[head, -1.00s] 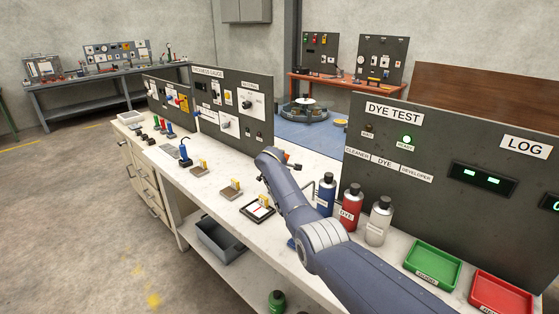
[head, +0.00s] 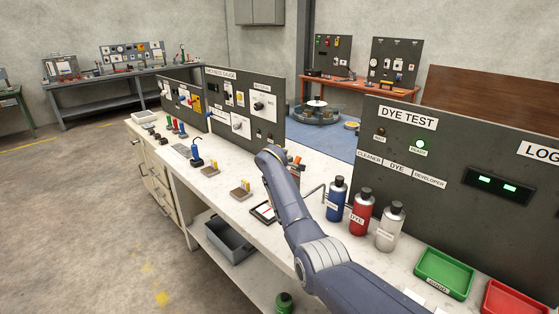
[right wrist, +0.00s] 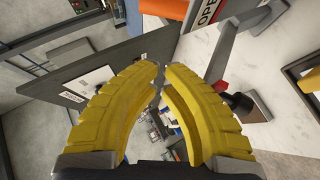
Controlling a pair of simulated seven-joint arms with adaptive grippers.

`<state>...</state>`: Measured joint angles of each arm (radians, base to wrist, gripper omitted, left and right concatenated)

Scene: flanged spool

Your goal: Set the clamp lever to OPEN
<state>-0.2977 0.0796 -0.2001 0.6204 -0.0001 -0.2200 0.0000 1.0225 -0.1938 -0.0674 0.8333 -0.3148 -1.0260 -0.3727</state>
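In the right wrist view, part of a white label reading "OPE" (right wrist: 206,12) shows at the top edge. My left gripper is in neither view.
Blue (head: 336,200), red (head: 361,214) and pale (head: 390,229) bottles stand right of my arm. A green tray (head: 444,273) is farther right. A dark gauge panel (head: 244,108) stands behind the bench. Yellow-topped blocks (head: 241,190) sit left of my arm.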

